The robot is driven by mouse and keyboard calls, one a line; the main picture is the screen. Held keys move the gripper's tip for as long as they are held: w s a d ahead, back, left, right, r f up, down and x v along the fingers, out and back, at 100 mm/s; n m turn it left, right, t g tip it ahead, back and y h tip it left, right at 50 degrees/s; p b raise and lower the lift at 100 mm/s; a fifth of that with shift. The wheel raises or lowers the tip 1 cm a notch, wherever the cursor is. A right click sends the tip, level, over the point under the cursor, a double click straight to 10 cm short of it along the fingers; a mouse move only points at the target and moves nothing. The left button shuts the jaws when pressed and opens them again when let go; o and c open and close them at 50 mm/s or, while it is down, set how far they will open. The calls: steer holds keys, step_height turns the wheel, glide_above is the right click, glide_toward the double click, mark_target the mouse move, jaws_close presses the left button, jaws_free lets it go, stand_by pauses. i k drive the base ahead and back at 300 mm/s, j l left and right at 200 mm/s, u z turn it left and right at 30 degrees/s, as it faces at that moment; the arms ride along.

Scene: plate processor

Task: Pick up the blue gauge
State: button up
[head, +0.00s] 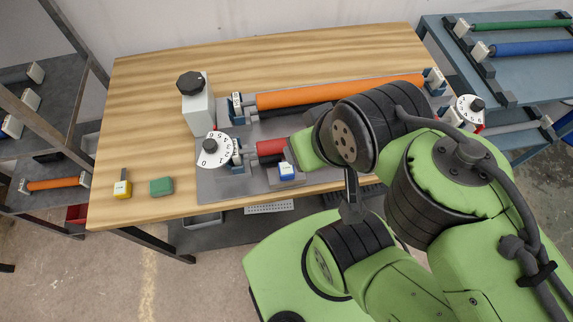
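The blue gauge (287,171) is a small blue block with a white front face and a dark mark on it. It sits on a small grey block at the front edge of the grey base plate (212,186), just below the red roller (270,147). My green and black arm reaches over the right half of the table from the lower right. A green arm part lies just above and right of the gauge. I cannot make out my gripper's fingers; the arm's own links cover that area.
A long orange roller (330,92) lies across the plate. A white post with a black knob (197,105) and a numbered dial (214,151) stand left. Shelves flank the table.

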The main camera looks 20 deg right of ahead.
mark_target(286, 172)
steer(key=j+z, duration=0.15)
steer(key=j, duration=0.3)
steer(key=k+j+z, duration=0.1)
steer(key=j, duration=0.3)
steer(key=k+j+z, duration=0.15)
steer(key=j, duration=0.3)
steer(key=j+z, duration=0.1)
steer(key=j, duration=0.35)
steer(key=k, duration=0.05)
